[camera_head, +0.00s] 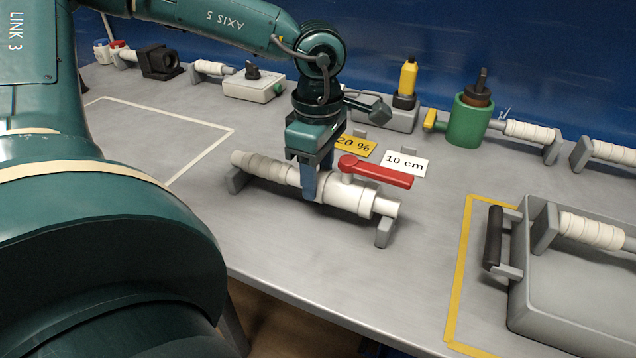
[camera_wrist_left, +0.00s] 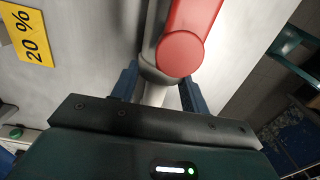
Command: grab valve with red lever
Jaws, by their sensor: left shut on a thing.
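The valve is a white pipe piece (camera_head: 346,196) with a red lever (camera_head: 376,171) on top. It lies across two grey supports near the front middle of the table. My left gripper (camera_head: 309,188) comes down from above and is shut on the pipe, just left of the lever. In the left wrist view, the red lever (camera_wrist_left: 182,50) fills the upper middle, and the white pipe (camera_wrist_left: 153,94) passes between the blue fingers. The part of the pipe between the fingers is partly hidden in the head view. My right gripper is not in view.
A yellow "20 %" card (camera_head: 356,147) and a white "10 cm" card (camera_head: 405,164) stand behind the valve. A green cylinder (camera_head: 468,122) stands farther back. A grey tray (camera_head: 575,300) with a black handle lies at right. A white-outlined table area at left is clear.

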